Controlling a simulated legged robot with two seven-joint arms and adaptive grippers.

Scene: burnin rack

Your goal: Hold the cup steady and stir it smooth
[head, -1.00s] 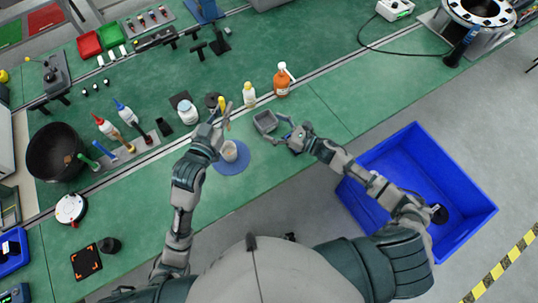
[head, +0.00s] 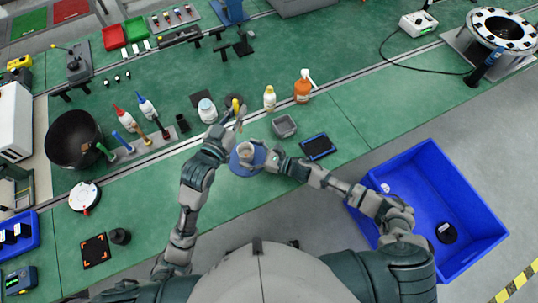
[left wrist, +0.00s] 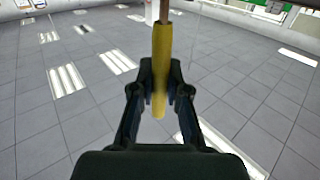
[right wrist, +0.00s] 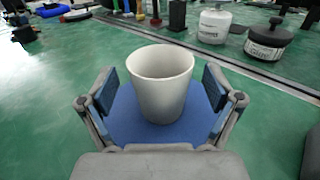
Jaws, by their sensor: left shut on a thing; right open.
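A pale grey cup (head: 246,149) stands upright on a round blue mat (head: 236,166) near the bench's front edge. My left gripper (head: 229,127) is shut on a yellow-handled tool (left wrist: 161,70), above and beside the cup. The tool's lower end cannot be made out in the left wrist view. My right gripper (head: 267,158) is open at the cup's right side. In the right wrist view the cup (right wrist: 160,85) stands upright between the spread fingers, with gaps showing on both sides. The cup's contents are not visible.
A grey tray (head: 285,126) and a dark blue-edged pad (head: 318,146) lie right of the cup. Behind stand a white jar (head: 207,111), a yellow-capped bottle (head: 269,98) and an orange bottle (head: 302,88). A blue bin (head: 440,190) is at the right.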

